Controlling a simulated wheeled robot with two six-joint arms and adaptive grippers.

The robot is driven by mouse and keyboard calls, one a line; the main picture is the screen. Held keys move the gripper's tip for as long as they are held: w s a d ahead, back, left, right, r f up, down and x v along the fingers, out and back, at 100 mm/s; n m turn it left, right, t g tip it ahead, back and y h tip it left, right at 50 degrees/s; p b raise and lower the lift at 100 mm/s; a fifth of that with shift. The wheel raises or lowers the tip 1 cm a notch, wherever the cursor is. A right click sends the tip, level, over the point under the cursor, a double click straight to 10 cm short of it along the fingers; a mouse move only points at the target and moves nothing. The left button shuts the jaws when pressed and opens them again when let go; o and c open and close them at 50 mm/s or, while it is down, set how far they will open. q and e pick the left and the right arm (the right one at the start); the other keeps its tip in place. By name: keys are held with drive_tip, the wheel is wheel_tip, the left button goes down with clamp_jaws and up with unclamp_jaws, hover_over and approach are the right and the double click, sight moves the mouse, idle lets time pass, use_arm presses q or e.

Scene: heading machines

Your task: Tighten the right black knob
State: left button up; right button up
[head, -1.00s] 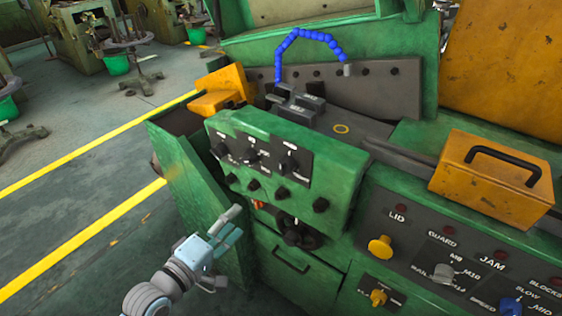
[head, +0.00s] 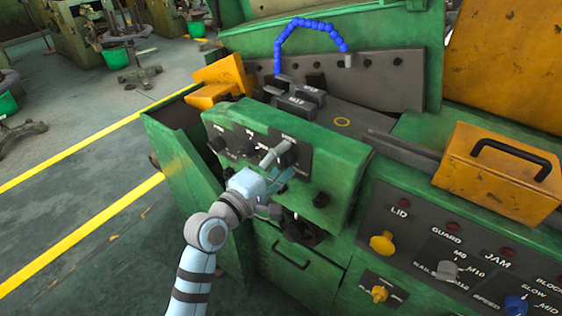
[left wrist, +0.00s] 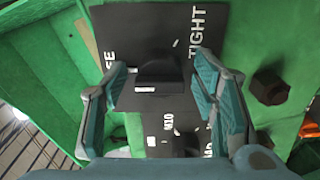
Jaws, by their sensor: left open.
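The right black knob (left wrist: 160,74) sits on a dark plate with the words "TIGHT" and an ending "SE" in the left wrist view. A white mark shows on its lower side. My left gripper (left wrist: 160,68) is open, with one finger to each side of the knob and visible gaps between. In the head view my left gripper (head: 287,163) is in front of the right part of the green control box, and its fingers partly hide the knob there. Whether the fingertips reach the knob's depth is unclear. My right gripper is not in view.
The green control box (head: 340,160) carries other black knobs, one of them (left wrist: 268,86) to the right of the gripper in the wrist view. A yellow box (head: 495,175) with a black handle stands at right. The lower panel has a yellow knob (head: 382,243) and a blue knob (head: 515,305).

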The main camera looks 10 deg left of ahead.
use_arm(q)
drive_tip(key=shift+s, duration=0.1)
drive_tip(key=c, duration=1.2)
drive_tip(key=shift+o, duration=0.2)
